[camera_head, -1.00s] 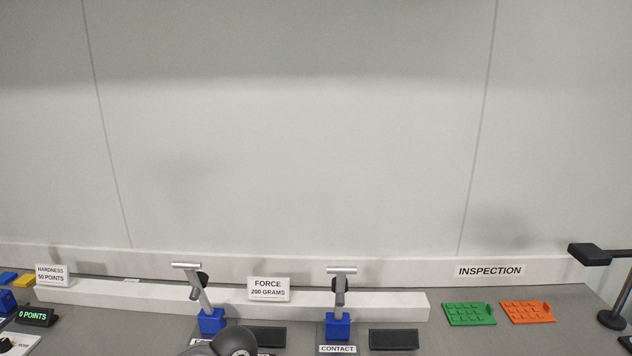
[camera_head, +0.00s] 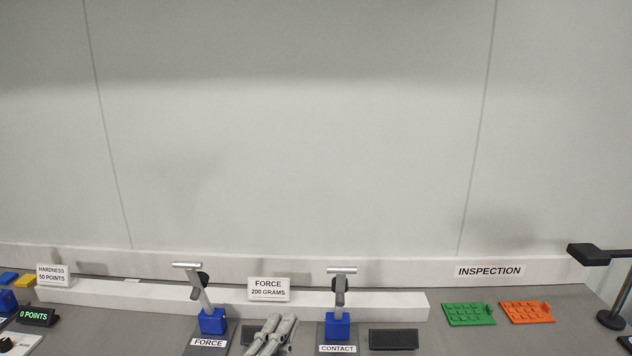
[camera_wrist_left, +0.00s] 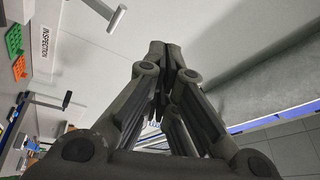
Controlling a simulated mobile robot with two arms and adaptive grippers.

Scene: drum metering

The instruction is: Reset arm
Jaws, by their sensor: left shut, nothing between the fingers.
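My left gripper (camera_head: 271,335) shows at the bottom edge of the head view, grey, with its fingers together and empty. It is between the FORCE stand (camera_head: 212,320) and the CONTACT stand (camera_head: 338,325), in front of the dark pad there. In the left wrist view its closed fingers (camera_wrist_left: 165,62) point up the picture with nothing between them. My right gripper is in neither view.
Both blue stands carry metal levers with T-shaped tops. A dark pad (camera_head: 394,340), a green tray (camera_head: 469,314), an orange tray (camera_head: 527,312) and a black lamp-like stand (camera_head: 612,319) are to the right. A 0 POINTS display (camera_head: 37,317) is at left.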

